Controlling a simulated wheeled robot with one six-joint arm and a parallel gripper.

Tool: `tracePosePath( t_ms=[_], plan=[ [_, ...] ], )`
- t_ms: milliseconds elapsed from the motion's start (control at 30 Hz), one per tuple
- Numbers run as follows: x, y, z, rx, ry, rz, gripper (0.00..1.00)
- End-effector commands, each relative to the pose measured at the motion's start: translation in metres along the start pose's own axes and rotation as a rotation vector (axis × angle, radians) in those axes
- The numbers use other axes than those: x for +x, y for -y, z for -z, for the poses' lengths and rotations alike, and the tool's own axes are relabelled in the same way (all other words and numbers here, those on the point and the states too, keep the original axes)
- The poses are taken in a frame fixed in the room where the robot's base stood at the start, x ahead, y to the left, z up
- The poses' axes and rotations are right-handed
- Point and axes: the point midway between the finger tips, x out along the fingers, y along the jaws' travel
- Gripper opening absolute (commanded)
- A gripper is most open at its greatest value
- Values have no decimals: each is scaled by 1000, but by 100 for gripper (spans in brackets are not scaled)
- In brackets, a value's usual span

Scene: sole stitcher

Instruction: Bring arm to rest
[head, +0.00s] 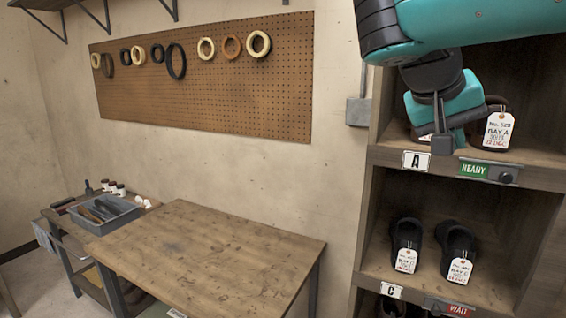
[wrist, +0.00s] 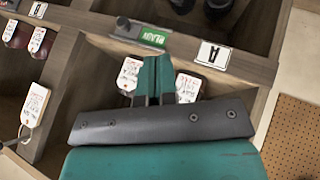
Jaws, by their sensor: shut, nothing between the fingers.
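My teal and black arm reaches in from the top right of the head view. My gripper (head: 447,143) is shut and empty, in front of the upper shelf bay marked A (head: 416,160). In the wrist view my gripper (wrist: 154,98) shows its two teal fingers pressed together. They point toward the bay's front edge, where a green READY tag (head: 475,169) and a knob are mounted. Two white paper tags, one on each side of the fingers, show in the wrist view. A tagged shoe (head: 497,128) is in bay A, partly hidden by the arm.
The wooden shelf unit (head: 366,225) stands close around the gripper. Two dark tagged shoes (head: 407,240) sit in the bay below, above a red WAIT tag (head: 448,306). A wooden table (head: 215,250) with a clear top and a grey tool tray (head: 118,222) stand left. A pegboard (head: 200,110) holds several rings.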

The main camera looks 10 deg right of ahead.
Motion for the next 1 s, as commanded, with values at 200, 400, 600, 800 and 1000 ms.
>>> tracePosePath(
  t_ms=[200, 400, 600, 800, 1000],
  plan=[
    [51, 48, -33, -266, -43, 174, 0],
    [89, 114, -122, -587, -30, 476, 0],
    [94, 152, -244, -832, 55, 810, 0],
    [79, 158, -320, -949, 133, 1025, 0],
    [71, 158, -336, -973, 153, 1074, 0]
  ],
)
